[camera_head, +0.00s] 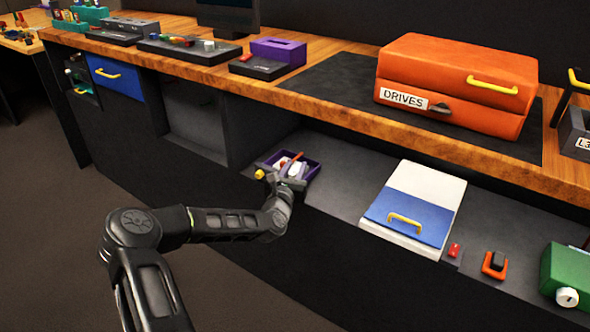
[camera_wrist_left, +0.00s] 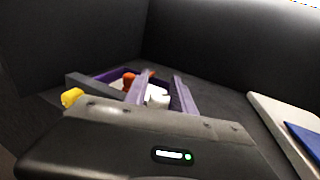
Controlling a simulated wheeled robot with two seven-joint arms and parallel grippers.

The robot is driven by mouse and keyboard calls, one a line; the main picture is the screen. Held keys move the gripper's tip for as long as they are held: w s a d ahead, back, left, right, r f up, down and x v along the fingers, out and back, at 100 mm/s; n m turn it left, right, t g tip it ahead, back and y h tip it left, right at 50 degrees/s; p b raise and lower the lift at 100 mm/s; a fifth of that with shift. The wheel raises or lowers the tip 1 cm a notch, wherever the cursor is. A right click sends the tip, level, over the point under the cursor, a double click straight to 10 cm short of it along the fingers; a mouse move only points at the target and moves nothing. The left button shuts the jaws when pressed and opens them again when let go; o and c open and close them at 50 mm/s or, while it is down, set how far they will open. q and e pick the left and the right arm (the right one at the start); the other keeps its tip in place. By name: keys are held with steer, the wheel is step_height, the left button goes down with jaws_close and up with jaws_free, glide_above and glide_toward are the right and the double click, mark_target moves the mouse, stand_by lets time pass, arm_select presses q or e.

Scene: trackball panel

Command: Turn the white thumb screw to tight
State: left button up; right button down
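A purple open tray (camera_head: 312,166) sits in the lower bay under the bench and holds white pieces (camera_head: 295,168) and an orange-red piece. My left gripper (camera_head: 291,171) is over this tray. In the left wrist view its two fingers (camera_wrist_left: 159,90) stand apart, with a white piece (camera_wrist_left: 157,99) showing between them; I cannot tell whether they touch it. A white round knob (camera_head: 567,297) is on the front of a green box (camera_head: 567,266) at the far right. I cannot tell which white part is the thumb screw, or how tight it is. My right gripper is not in view.
A yellow knob (camera_head: 260,174) sits at the tray's left side. A white and blue case (camera_head: 425,200) lies to the right on the shelf, with a red switch (camera_head: 454,250) and an orange holder (camera_head: 495,264) beyond. The bench edge overhangs the tray from behind.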

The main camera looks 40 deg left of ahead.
arm_select(q)
jaws_close()
stand_by(0.5)
